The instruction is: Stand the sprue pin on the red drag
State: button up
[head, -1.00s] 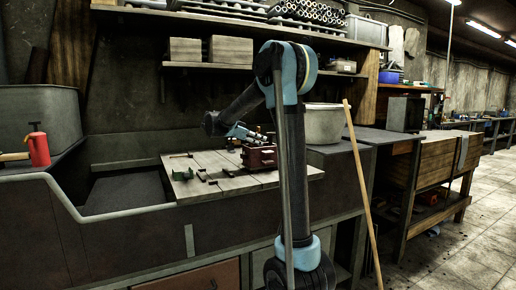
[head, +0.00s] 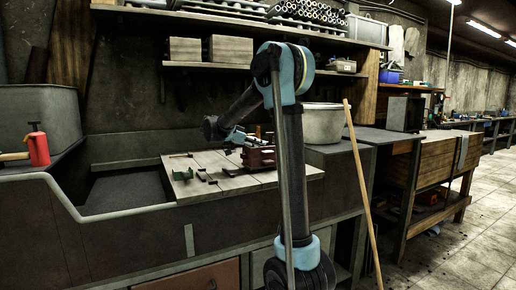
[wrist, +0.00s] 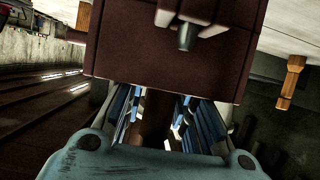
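The red drag (head: 262,157) sits on the wooden board on the bench in the head view. It fills the upper middle of the wrist view as a dark red-brown block (wrist: 120,50), with a small grey pin (wrist: 185,38) in a pale bracket at its upper edge. My gripper (head: 236,138) is at the drag's left rear in the head view, seen small. In the wrist view my gripper (wrist: 155,112) points at the drag, its blue-sided fingers apart. A dark brown strip shows between them; I cannot tell whether it is the sprue pin or background. I cannot identify the sprue pin for sure.
Small dark parts and a green clamp (head: 168,169) lie on the board (head: 225,186). Wooden pegs (wrist: 290,82) show at the wrist view's right and upper left. A pale bucket (head: 322,124) stands right of the board. A shelf with wooden blocks (head: 231,50) is above.

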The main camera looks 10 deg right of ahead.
jog(key=v, duration=1.1)
jog(key=shift+a+r, duration=0.1)
